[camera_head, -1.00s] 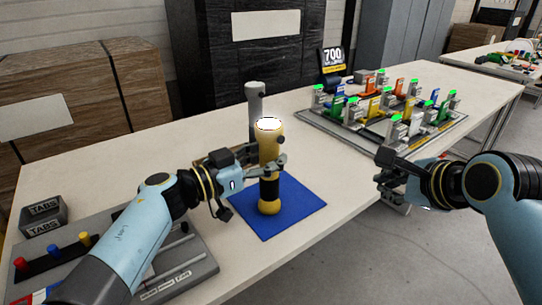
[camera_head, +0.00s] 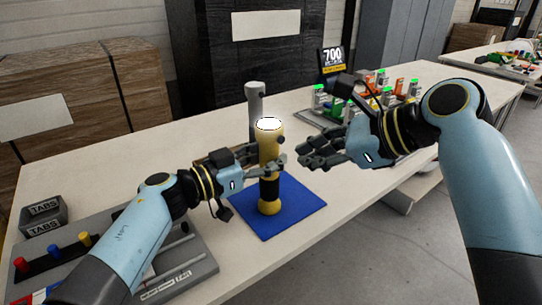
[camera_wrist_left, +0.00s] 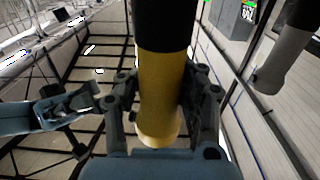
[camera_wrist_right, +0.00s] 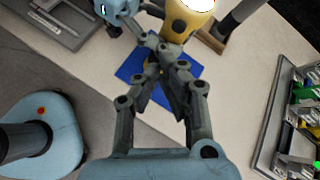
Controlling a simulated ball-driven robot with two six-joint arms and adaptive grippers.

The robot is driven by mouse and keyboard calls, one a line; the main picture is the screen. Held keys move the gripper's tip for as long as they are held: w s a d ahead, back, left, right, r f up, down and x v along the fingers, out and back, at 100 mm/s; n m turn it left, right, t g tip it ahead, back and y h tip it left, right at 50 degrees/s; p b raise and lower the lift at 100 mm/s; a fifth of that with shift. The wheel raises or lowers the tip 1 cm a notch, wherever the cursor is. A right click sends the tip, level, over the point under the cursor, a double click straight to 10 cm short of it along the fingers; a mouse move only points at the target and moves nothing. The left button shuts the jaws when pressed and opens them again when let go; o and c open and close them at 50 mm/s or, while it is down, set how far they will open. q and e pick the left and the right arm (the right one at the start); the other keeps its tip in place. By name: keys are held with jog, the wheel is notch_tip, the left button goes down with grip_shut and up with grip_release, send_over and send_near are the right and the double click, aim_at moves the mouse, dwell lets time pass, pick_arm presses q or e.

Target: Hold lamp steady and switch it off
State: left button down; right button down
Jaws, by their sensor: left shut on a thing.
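The lamp (camera_head: 269,152) is a yellow cylinder with a black band and a bright white top. It stands upright at the blue mat (camera_head: 300,206) in the head view. A small dark round knob (camera_head: 281,139) sits on its upper right side; a dark spot (camera_wrist_right: 179,26) shows on the lamp in the right wrist view. My left gripper (camera_head: 276,163) is shut around the lamp's middle; the left wrist view shows the yellow body (camera_wrist_left: 161,95) between its fingers. My right gripper (camera_head: 303,150) is just right of the lamp, apart from it, with its fingertips together and empty.
A grey post (camera_head: 255,100) stands behind the lamp. A tray (camera_wrist_right: 268,130) of coloured parts lies to the right, partly hidden by my right arm in the head view. A grey holder (camera_head: 190,268) with coloured pegs and a TABS box (camera_head: 44,215) are at left.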

aim_at(276, 155)
jog(key=shift+w+a, duration=0.8)
jog(key=shift+w, duration=0.15)
jog(key=shift+a, duration=0.1)
dwell(0.7)
jog(key=shift+w+a, duration=0.2)
jog(key=shift+w, duration=0.1)
dwell(0.5)
jog(key=shift+s+d, duration=0.3)
jog(key=shift+s, duration=0.05)
jog(key=s+d, duration=0.4)
jog(key=shift+s, duration=0.25)
dwell(0.4)
